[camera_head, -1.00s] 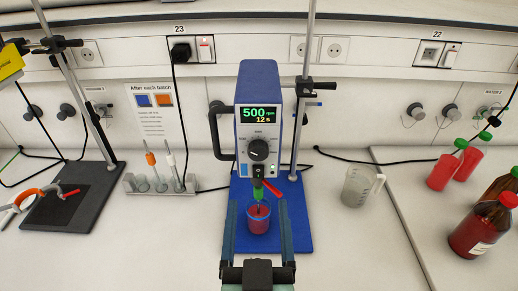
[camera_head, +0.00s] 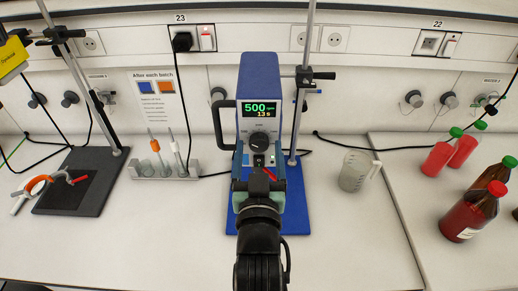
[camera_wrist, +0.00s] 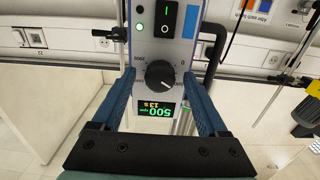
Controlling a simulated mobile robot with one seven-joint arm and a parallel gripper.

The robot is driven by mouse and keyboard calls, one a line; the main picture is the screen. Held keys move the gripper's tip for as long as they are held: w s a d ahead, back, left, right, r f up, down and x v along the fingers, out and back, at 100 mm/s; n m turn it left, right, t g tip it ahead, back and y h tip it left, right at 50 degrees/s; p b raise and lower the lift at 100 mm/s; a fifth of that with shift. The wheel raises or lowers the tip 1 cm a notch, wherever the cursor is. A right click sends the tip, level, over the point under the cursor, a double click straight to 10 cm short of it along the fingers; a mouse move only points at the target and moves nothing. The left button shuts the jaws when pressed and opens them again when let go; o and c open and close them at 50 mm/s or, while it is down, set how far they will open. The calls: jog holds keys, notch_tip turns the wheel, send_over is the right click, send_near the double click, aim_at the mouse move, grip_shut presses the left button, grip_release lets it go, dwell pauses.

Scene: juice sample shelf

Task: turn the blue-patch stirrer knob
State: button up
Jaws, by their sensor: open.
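The stirrer (camera_head: 260,75) is a tall blue unit with a grey front panel. Its display (camera_head: 262,109) reads 500 rpm and 13 s. Below it sits a round black knob (camera_head: 260,140) with a pale pointer mark. In the wrist view the panel is upside down, and the knob (camera_wrist: 160,74) lies between my fingertips. My gripper (camera_wrist: 159,72) is open, one blue finger on each side of the knob with visible gaps; contact is not seen. In the head view my gripper (camera_head: 259,175) is in front of the lower panel and hides the beaker.
A side handle (camera_head: 222,125) and a support rod (camera_head: 299,110) flank the stirrer. A clear jug (camera_head: 354,171) and red bottles (camera_head: 472,215) stand right. A sign (camera_head: 158,95) hangs behind.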

grip_shut()
dwell(0.3)
jog(key=n+b, duration=0.2)
jog(key=n, duration=0.3)
jog(key=shift+f+n, duration=0.1)
jog(key=shift+n, duration=0.3)
jog(key=n+b, duration=0.1)
jog(key=n, duration=0.5)
dwell(0.5)
grip_release()
